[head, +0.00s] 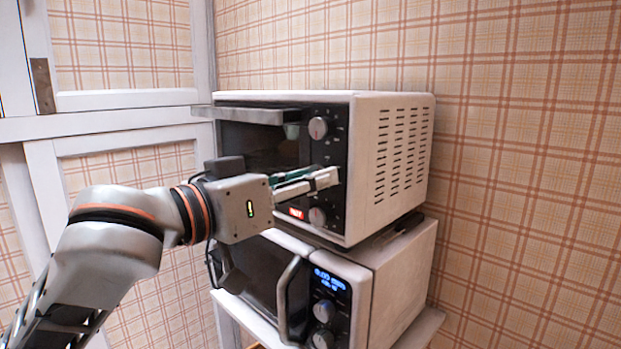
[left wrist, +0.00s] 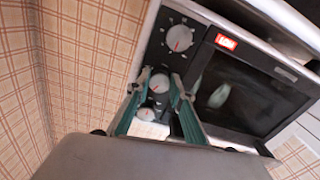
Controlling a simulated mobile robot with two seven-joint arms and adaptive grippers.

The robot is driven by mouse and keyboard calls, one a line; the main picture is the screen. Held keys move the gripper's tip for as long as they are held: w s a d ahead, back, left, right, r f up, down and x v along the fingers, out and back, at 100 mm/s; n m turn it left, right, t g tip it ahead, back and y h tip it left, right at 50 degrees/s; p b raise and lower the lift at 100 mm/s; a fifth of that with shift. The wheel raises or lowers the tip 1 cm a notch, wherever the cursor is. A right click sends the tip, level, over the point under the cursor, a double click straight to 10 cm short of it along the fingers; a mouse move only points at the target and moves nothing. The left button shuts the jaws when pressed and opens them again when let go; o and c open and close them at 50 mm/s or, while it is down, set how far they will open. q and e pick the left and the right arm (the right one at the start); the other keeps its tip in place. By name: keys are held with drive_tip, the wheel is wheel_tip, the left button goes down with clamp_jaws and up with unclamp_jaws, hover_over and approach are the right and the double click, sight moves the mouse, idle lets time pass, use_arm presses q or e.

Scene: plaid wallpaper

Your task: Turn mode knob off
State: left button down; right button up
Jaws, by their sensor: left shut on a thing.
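A white toaster oven (head: 393,150) with a black control panel sits on top of a microwave. My left gripper (head: 328,178) reaches the middle of that panel and covers the middle knob in the head view. In the left wrist view the middle knob (left wrist: 159,83) sits between the fingertips of my left gripper (left wrist: 161,79), which is shut on it. The upper knob (head: 318,128) and lower knob (head: 317,216) are clear of the gripper. The lower knob (left wrist: 179,38) shows a red mark in the left wrist view. I cannot read which knob is labelled mode. My right gripper is not in view.
A red-lit display (head: 297,213) glows beside the lower knob. The oven door handle (head: 255,115) runs along the top left. The microwave (head: 405,280) below has a blue display (head: 330,279) and a protruding handle (head: 290,295) beneath my arm. Plaid wall stands close behind.

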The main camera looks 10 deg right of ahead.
use_arm(q)
drive_tip(key=n, duration=0.4)
drive_tip(key=shift+n, duration=0.3)
idle(0.3)
drive_tip(key=c, duration=1.8)
unclamp_jaws()
drive_tip(key=v, duration=1.2)
